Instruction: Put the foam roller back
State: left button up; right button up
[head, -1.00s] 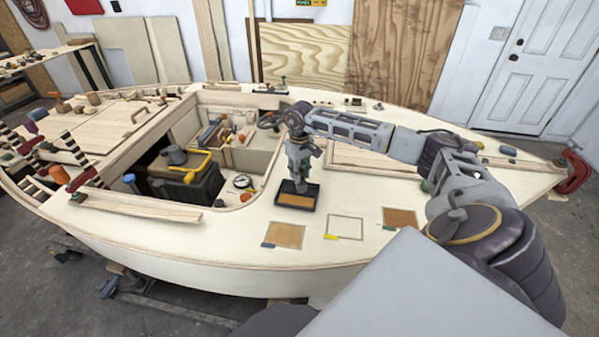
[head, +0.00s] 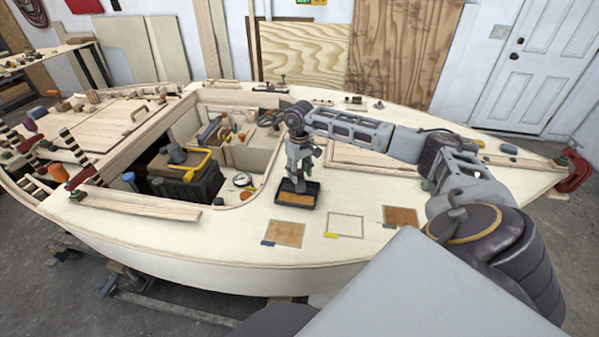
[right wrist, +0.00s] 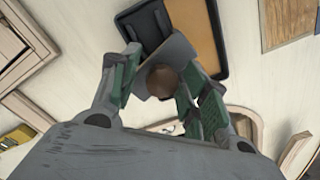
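My right gripper (head: 298,183) points down over a small black tray (head: 314,196) with an orange-brown floor on the deck. In the right wrist view the right gripper's (right wrist: 163,65) green-padded fingers stand on both sides of the foam roller (right wrist: 163,80), seen end-on with a round brown end and a grey part behind it. The contact between roller and tray is not clear. My left gripper is out of view.
A brown sheet with a blue tab (head: 284,233), an outlined rectangle with a yellow tab (head: 346,226) and another brown sheet (head: 401,216) lie on the deck. The open cockpit (head: 222,140), full of tools, lies left of the tray. A red clamp (head: 576,171) grips the right tip.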

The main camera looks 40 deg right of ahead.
aim_at(299, 170)
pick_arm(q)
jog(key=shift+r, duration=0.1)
pick_arm(e)
jog(key=shift+r, duration=0.1)
jog(key=shift+r+p, duration=0.3)
jog(key=shift+p, duration=0.05)
jog(key=shift+r, duration=0.3)
pick_arm(q)
jog(key=shift+b, duration=0.4)
pick_arm(e)
notch_tip(299, 170, up, 12)
jog(key=shift+f, duration=0.25)
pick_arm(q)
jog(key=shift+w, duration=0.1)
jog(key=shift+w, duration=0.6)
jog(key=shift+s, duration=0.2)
